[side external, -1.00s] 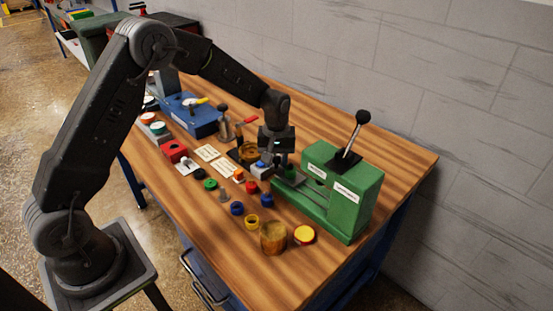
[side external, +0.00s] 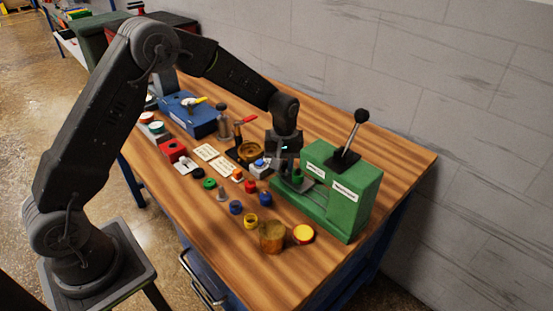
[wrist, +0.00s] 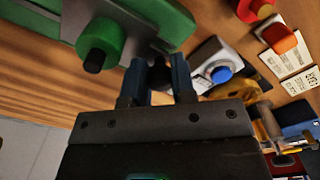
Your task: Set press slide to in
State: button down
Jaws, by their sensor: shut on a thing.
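The green press (side external: 345,195) stands at the right end of the bench, its black-knobbed lever (side external: 352,135) upright and leaning slightly. Its grey press slide (side external: 302,187) sits low on the side facing my gripper and carries a green cylinder (side external: 298,175). The cylinder has a dark centre in the wrist view (wrist: 97,48). My gripper (wrist: 156,78) is shut on the black knob (wrist: 160,74) at the slide's outer end, its blue fingers on either side. In the side view my gripper (side external: 284,172) partly hides the slide, so its exact depth in the press is unclear.
A grey box with a blue button (side external: 258,168) stands close to my gripper; it also shows in the wrist view (wrist: 215,68). Bare wood lies behind the press.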

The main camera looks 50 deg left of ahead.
jog(key=shift+d, duration=0.15)
jog(key=c, duration=1.2)
grip_release()
jog(key=shift+r, duration=0.15)
notch_tip(320, 180, up, 14)
jog(key=shift+f, duration=0.15)
jog(key=shift+c, duration=0.2)
